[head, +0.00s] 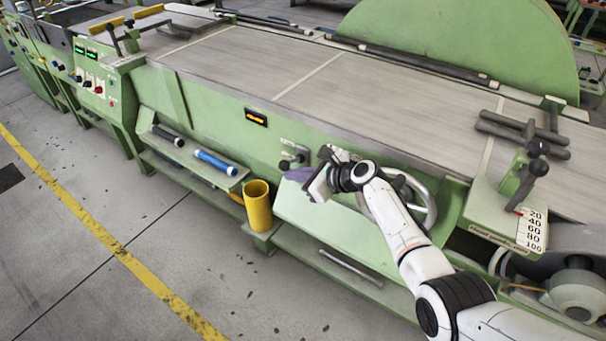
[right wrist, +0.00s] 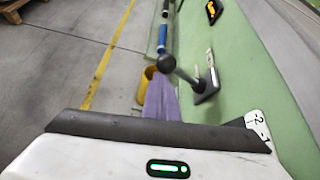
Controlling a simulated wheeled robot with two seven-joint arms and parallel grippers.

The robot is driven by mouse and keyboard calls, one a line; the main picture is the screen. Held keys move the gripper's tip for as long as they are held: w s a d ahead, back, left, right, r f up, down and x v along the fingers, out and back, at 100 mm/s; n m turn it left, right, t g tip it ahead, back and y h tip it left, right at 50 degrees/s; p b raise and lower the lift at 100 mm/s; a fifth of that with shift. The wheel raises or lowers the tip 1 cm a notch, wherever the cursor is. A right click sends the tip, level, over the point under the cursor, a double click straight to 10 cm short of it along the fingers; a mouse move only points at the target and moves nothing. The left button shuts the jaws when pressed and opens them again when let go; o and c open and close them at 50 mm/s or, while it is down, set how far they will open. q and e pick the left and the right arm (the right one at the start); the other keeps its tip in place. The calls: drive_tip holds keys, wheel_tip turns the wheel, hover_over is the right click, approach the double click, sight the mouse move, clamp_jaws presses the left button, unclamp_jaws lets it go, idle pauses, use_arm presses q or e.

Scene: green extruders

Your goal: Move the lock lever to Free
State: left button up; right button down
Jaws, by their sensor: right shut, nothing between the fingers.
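The lock lever has a black ball knob and a dark base on the green machine front. It shows in the head view (head: 285,164) and in the right wrist view (right wrist: 180,72), where it slants from its base at the right up to the knob at the left. My right gripper (head: 290,175), with purple fingers, is shut and empty just below the lever in the head view. In the right wrist view its fingertips (right wrist: 160,82) appear close under the knob; I cannot tell whether they touch. The lever's label is too small to read. My left gripper is not in view.
A yellow cup (head: 257,207) stands on the machine's side, left of the gripper. A shelf (head: 205,172) holds a blue-handled tool (head: 214,163). A handwheel (head: 424,203) is partly behind my right arm. A black-knobbed lever (head: 537,168) stands at right by a numbered scale.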

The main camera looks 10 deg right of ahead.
drive_tip(key=p+v, duration=0.2)
drive_tip(key=v, duration=0.8)
drive_tip(key=shift+p, duration=0.35)
drive_tip(key=s+d+f+n+h, duration=0.35)
drive_tip(key=s+f+n, duration=0.65)
drive_tip(key=s+f, duration=0.35)
drive_tip(key=s+f+n+h, duration=0.2)
drive_tip(key=s+n, duration=1.5)
drive_tip(key=s, duration=0.4)
